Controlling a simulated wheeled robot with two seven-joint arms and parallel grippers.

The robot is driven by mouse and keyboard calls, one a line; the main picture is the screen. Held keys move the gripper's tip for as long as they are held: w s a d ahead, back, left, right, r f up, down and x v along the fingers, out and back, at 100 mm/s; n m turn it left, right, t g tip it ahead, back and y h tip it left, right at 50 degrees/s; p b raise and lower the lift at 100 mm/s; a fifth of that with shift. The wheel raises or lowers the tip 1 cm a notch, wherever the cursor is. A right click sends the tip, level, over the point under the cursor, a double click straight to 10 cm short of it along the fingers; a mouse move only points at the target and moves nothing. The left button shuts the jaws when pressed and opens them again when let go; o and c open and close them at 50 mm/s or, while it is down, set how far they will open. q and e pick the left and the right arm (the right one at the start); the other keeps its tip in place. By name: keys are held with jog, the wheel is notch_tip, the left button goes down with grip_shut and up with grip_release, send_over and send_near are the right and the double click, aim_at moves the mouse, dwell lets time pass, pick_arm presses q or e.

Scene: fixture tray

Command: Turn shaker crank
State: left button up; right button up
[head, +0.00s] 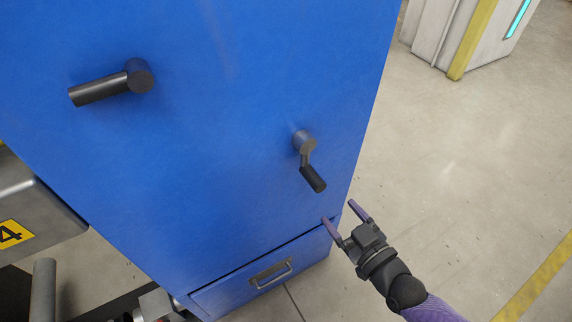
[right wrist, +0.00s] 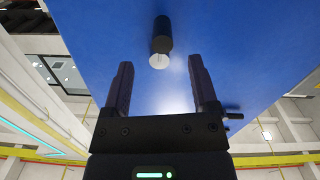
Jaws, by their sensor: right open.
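A blue machine cabinet (head: 215,150) fills the left and middle of the head view. Two dark cranks stick out from its front. The left crank (head: 112,83) has its thick handle pointing left. The right crank (head: 309,160) is smaller, with its black handle pointing down and right. My right gripper (head: 345,211) is open and empty, below and right of the right crank, apart from it. In the right wrist view, a dark cylindrical handle with a pale end (right wrist: 160,45) lies ahead, between and beyond the fingers (right wrist: 160,85). My left gripper is not in view.
A drawer with a metal handle (head: 271,273) is low on the cabinet. A pale cabinet (head: 465,35) is at the back right. The floor on the right is clear.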

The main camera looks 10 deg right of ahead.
aim_at(321, 189)
jog(key=shift+w+a+r+t+b, duration=0.15)
jog(key=shift+w+a+r, duration=0.15)
jog(key=shift+w, duration=0.3)
jog(key=shift+w+a+r+t+b, duration=0.15)
jog(key=shift+w+a, duration=0.1)
jog(key=shift+w, duration=0.3)
jog(key=b+x, duration=0.2)
jog(key=x, duration=0.4)
jog(key=shift+w+a+f, duration=0.1)
jog(key=shift+a, duration=0.05)
jog(key=shift+w+a, duration=0.2)
jog(key=shift+w, duration=0.25)
jog(key=c, duration=0.6)
grip_shut()
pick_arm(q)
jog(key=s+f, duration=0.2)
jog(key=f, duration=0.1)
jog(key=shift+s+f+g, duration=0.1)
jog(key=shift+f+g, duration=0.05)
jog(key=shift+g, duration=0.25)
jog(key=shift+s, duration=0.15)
